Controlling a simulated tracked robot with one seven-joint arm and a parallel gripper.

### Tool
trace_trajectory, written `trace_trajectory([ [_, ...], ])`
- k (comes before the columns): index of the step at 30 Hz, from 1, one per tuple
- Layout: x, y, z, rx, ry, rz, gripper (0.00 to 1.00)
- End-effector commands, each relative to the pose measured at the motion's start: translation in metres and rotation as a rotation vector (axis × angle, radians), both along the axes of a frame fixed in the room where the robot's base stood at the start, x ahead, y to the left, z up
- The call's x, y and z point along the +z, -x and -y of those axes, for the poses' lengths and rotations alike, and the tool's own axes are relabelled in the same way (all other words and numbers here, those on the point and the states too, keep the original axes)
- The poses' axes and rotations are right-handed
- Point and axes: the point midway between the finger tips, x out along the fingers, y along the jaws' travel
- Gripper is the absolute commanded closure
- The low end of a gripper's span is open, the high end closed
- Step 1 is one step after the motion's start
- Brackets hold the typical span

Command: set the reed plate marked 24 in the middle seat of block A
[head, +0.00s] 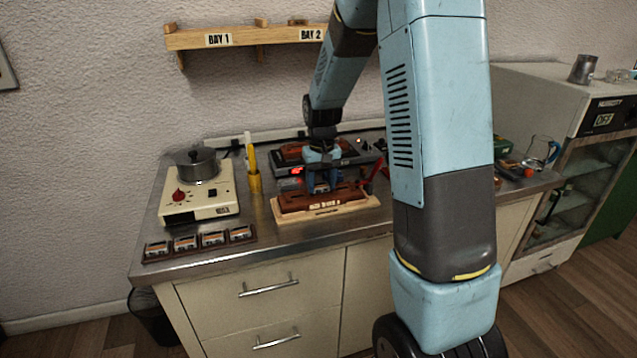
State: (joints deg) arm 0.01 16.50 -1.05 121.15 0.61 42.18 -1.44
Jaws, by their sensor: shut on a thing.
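A reddish-brown wooden block (296,201) on a pale wooden base stands on the metal worktop. Its front label is too small to read surely, so I cannot tell whether it is block A. My gripper (319,188) points down over the middle of this block, close to its top. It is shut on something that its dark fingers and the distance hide. I cannot make out a reed plate or the mark 24. Several small marked pieces stand in a dark rack (200,246) at the worktop's front left; their marks are unreadable.
A second brown block (290,153) sits on a grey device behind. A red handle (376,172) rises right of the block. The front middle worktop is clear.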

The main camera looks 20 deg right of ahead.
Motion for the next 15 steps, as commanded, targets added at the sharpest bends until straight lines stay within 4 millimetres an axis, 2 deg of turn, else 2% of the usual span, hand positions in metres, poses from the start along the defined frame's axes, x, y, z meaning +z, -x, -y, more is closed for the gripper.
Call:
trace_trajectory([
  [15, -0.0051, 0.0, 0.0006, -0.001, 0.0, 0.0, 1.0],
])
